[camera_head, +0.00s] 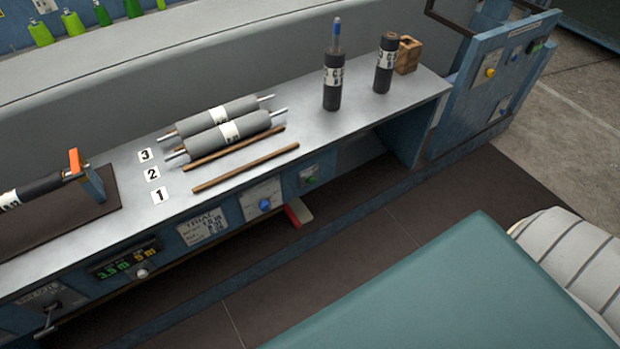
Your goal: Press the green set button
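A small green button (311,180) sits on a blue panel on the front face of the bench, below the worktop's edge. Its label is too small to read. Left of it, a blue knob (264,204) sits on a pale plate on the same front. Another small green part (535,47) shows high on the blue side panel at the right; I cannot tell what it is. Neither of my grippers is in view.
The grey worktop (375,125) holds grey rollers (225,130), wooden rods (246,167), number cards (152,174) and dark cylinders (333,88). A red-ended flap (298,213) juts out below the blue knob. A display (122,260) is at left. The dark floor before the bench is clear.

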